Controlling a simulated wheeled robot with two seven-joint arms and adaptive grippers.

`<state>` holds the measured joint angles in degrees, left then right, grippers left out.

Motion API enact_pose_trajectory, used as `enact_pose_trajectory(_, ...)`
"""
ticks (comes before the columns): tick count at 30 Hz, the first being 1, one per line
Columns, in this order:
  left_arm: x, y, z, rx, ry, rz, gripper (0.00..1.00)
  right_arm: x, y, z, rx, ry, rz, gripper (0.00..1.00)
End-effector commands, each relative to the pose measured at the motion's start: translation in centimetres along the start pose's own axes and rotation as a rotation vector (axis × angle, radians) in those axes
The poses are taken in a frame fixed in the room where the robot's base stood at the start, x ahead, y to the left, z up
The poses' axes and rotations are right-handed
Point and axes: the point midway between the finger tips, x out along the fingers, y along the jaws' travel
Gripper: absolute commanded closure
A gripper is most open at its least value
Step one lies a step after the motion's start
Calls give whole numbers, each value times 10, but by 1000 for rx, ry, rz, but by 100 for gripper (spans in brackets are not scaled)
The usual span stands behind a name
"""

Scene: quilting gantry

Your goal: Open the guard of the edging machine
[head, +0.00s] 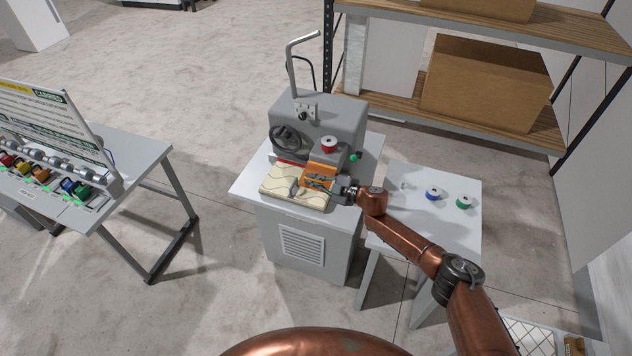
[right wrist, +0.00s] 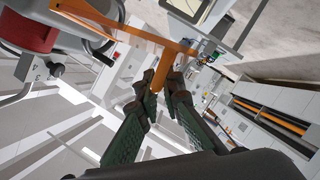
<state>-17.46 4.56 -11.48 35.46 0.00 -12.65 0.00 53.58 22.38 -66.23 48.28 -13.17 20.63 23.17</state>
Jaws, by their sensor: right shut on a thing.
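The edging machine (head: 318,123) is a grey unit on a cabinet, with a dark handwheel on its front. Its orange guard (head: 320,172) is at the machine's front, above a cream wavy-patterned piece (head: 281,180) on the bed. My right gripper (head: 314,183) reaches in from the right at the guard. In the right wrist view my right gripper (right wrist: 165,88) is shut on an orange bar of the guard (right wrist: 120,26). The fingers partly hide this bar. Whether the guard is lifted at all I cannot tell. My left gripper is not in view.
A red spool (head: 329,144) sits on the machine. A small side table (head: 437,227) to the right holds a blue spool (head: 433,194) and a green spool (head: 464,202). A table with a sign board (head: 50,117) stands left. Shelving with a cardboard box (head: 485,82) stands behind.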

Motion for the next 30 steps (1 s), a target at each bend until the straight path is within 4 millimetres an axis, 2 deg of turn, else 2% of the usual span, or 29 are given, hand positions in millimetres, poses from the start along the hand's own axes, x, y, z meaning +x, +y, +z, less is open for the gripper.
enact_pose_trajectory(1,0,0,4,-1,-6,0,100,2,3,-6,-4,9,2,100)
enact_pose_trajectory(5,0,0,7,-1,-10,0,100,2,3,-7,-4,9,2,100)
enact_pose_trajectory(6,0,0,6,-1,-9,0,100,2,3,-7,-5,9,2,92)
enact_pose_trajectory(9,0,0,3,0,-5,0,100,3,2,-7,-4,9,2,86)
enact_pose_trajectory(17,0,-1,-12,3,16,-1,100,3,2,-6,-3,8,1,86)
enact_pose_trajectory(21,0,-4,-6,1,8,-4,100,0,2,-4,-2,6,1,86)
enact_pose_trajectory(26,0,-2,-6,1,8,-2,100,-13,2,-1,-2,3,2,86)
enact_pose_trajectory(30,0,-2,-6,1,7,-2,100,-36,1,0,-2,2,2,86)
